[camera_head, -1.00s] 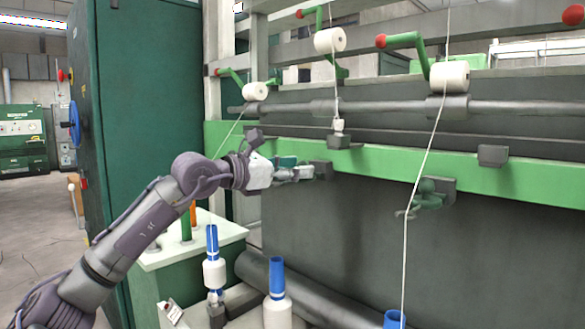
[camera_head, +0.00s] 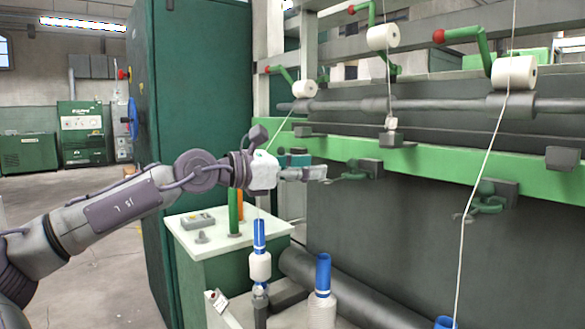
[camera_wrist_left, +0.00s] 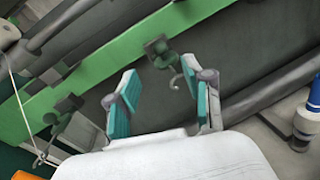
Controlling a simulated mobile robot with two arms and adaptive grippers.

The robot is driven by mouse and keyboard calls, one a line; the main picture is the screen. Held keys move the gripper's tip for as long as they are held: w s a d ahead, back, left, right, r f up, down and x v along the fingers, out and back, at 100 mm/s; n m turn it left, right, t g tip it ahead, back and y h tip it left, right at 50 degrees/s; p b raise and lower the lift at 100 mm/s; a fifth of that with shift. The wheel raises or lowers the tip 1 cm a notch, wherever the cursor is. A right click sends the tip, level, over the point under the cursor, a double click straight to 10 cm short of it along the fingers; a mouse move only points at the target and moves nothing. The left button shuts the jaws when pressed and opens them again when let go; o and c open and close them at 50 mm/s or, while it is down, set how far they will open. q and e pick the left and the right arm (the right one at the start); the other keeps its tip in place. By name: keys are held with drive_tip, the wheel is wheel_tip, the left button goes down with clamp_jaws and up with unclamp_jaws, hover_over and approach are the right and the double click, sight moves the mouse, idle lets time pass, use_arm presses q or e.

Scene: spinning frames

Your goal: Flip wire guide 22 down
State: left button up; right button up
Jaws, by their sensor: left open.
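My left gripper (camera_head: 318,173) reaches in from the left along the green rail and is open and empty. A dark green wire guide (camera_head: 350,174) on a grey block (camera_head: 371,167) lies just right of its fingertips, with a small gap. In the left wrist view the open fingers (camera_wrist_left: 163,98) have teal pads, and this guide (camera_wrist_left: 160,52) with its curved hook shows just beyond and between the tips. No number is readable on either guide.
The green rail (camera_head: 430,163) runs across the machine, with bobbins (camera_head: 383,38) above. Blue-topped spindles (camera_head: 323,275) stand below. A green cabinet (camera_head: 205,150) stands behind my left arm. White threads run down, one near the right guide.

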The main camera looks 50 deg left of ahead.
use_arm(q)
drive_tip(key=shift+v, duration=1.5)
